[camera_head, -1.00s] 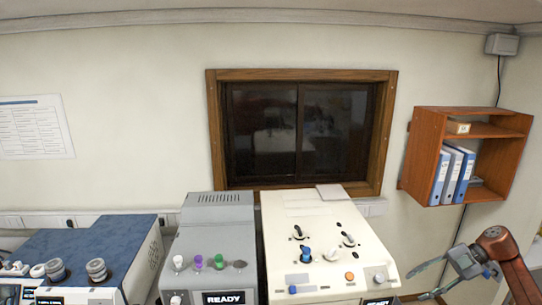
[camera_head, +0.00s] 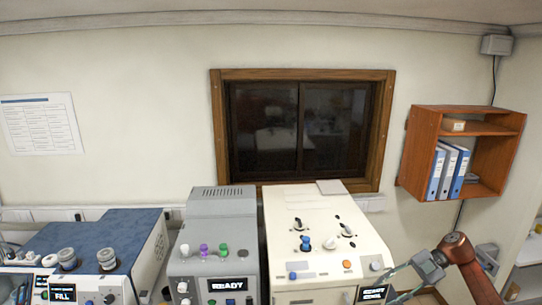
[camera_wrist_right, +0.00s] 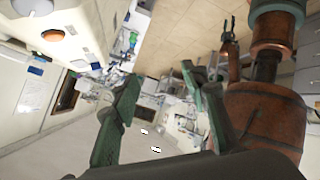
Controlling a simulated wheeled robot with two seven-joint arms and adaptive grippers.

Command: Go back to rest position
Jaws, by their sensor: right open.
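My right gripper (camera_head: 395,285) shows at the lower right of the head view, on my brown arm, beside the right edge of the cream machine (camera_head: 318,222). In the right wrist view the two green fingers (camera_wrist_right: 165,115) stand wide apart with nothing between them. The cream machine's panel, with an orange button and a round knob, shows at the upper left of the wrist view (camera_wrist_right: 28,55).
A grey machine (camera_head: 213,235) with a READY display and a blue-topped machine (camera_head: 100,245) stand to the left. A dark window (camera_head: 300,130) is behind the machines.

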